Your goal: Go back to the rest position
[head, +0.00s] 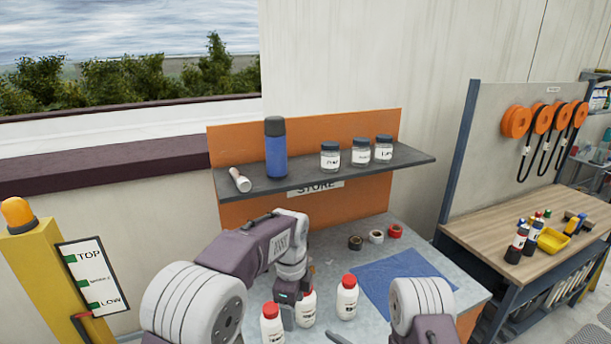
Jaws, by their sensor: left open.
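My left gripper (288,314) points down over the grey worktop (325,243), among the white bottles with red caps. One bottle (271,325) stands just left of it. A second bottle (308,305) is partly hidden behind it. A third bottle (347,298) stands apart to the right. The left jaws are open, and I see nothing held in them; their tips are small and hard to make out.
A blue mat (395,280) and several tape rolls (376,237) lie on the worktop. Above, a dark shelf (270,183) holds a blue flask (276,150), jars (361,152) and a pale cylinder (240,180). A yellow post (32,265) stands left. A wooden bench (490,222) stands right.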

